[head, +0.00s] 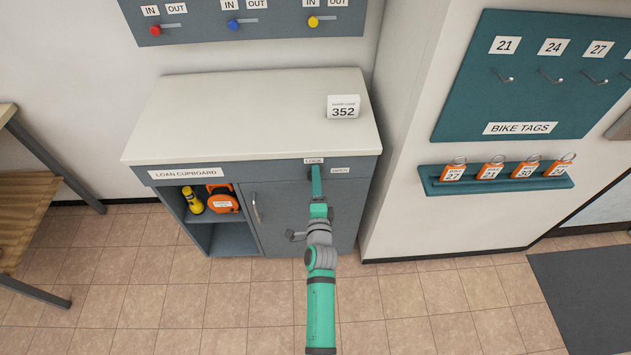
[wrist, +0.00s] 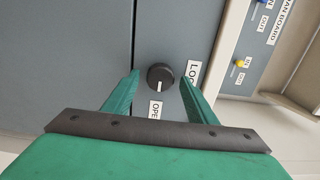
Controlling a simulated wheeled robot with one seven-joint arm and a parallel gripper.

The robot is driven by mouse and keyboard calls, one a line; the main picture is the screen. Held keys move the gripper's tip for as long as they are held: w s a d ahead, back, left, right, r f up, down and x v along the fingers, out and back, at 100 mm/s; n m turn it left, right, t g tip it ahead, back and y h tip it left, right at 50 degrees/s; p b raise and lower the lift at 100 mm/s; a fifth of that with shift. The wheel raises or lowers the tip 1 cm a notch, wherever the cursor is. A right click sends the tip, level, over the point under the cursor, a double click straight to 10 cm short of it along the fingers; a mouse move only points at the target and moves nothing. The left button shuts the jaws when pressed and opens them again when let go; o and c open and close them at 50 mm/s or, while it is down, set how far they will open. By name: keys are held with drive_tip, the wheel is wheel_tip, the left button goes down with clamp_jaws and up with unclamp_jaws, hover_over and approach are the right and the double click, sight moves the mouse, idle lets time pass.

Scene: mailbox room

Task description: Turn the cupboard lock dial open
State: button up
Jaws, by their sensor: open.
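The lock dial (wrist: 160,77) is a round black knob on the grey cupboard front. In the wrist view its white mark points down in the picture, toward the OPEN label (wrist: 155,110). The LOCK label (wrist: 192,72) is to its right there. My gripper (wrist: 159,79) is open, with one green finger on each side of the dial and a visible gap on both sides. In the head view my gripper (head: 316,170) reaches the front of the loan cupboard (head: 168,174) just under the LOCK label and largely hides the dial. The cupboard door (head: 283,215) looks shut.
A 352 card (head: 343,107) stands on the otherwise bare cupboard top. An open shelf at left holds a yellow torch (head: 193,200) and an orange item (head: 222,199). A door handle (head: 256,207) sticks out. A wall corner and tag shelf (head: 497,182) stand at right.

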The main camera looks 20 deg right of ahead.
drive_tip(key=v, duration=1)
drive_tip(key=shift+s, duration=0.3)
drive_tip(key=s+a+f+n, duration=0.3)
drive_tip(key=s+a+n, duration=0.3)
drive_tip(key=s, duration=0.4)
drive_tip(key=s+a+r+n+y, duration=0.1)
drive_tip(key=s+a+r+n, duration=0.2)
drive_tip(key=s+n, duration=0.2)
drive_tip(key=s+a+r+n+g+y, duration=0.1)
drive_tip(key=s+a+r+n+y, duration=0.1)
drive_tip(key=s, duration=0.9)
drive_tip(key=s+a+r+n+g+y, duration=0.1)
drive_tip(key=s+a+r+n+y, duration=0.1)
drive_tip(key=s+a+n, duration=0.4)
drive_tip(key=s+r+n, duration=0.1)
drive_tip(key=s+n, duration=0.1)
drive_tip(key=shift+s+r, duration=0.35)
drive_tip(key=shift+r, duration=0.05)
drive_tip(key=shift+a, duration=0.1)
drive_tip(key=shift+c, duration=0.7)
